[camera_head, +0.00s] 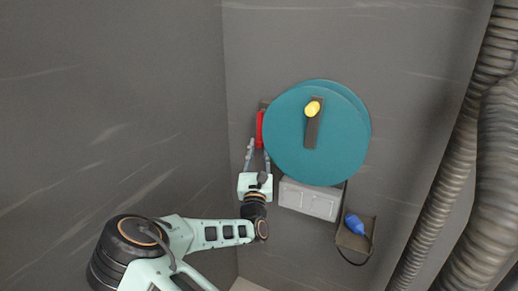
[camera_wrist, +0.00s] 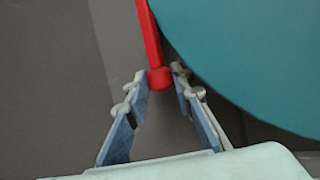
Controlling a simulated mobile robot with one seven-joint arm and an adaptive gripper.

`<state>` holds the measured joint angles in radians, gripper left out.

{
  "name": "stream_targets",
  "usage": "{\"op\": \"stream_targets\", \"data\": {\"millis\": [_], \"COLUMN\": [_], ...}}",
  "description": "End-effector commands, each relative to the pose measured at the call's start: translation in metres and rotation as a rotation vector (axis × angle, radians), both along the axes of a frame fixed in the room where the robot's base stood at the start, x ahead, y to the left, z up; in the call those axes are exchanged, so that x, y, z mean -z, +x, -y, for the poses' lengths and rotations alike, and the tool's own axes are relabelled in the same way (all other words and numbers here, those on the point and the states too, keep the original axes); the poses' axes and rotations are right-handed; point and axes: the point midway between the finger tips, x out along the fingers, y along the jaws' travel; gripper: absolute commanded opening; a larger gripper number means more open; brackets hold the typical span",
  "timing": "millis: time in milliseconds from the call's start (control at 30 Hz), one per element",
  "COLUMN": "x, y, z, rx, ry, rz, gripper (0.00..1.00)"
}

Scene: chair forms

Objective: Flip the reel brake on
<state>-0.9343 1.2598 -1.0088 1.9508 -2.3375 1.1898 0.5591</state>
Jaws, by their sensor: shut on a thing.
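The reel (camera_head: 310,135) is a large teal disc on the wall, with a dark crank bar (camera_head: 313,130) and a yellow knob (camera_head: 312,108) on its face. A red lever (camera_head: 260,128), which looks like the reel brake, stands at the reel's left edge. In the wrist view the red lever (camera_wrist: 150,35) runs down from the top to a thicker rounded end. My gripper (camera_head: 259,150) is just below it in the head view. In the wrist view my gripper (camera_wrist: 160,76) is shut on the lever's lower end, one fingertip on each side. The lever's mount is mostly hidden.
A light grey box (camera_head: 310,199) is on the wall below the reel, right of my gripper. A small bracket (camera_head: 355,236) holds a blue nozzle (camera_head: 355,223). Thick ribbed hoses (camera_head: 490,160) run along the right. The wall to the left is bare.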

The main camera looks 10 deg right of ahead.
Motion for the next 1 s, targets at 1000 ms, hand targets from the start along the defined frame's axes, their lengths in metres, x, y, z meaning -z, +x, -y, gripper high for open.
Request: {"op": "stream_targets", "data": {"millis": [1000], "x": [-0.013], "y": [0.036], "z": [-0.049], "rx": [-0.002], "ry": [0.501], "rz": [0.362], "gripper": [0.00]}}
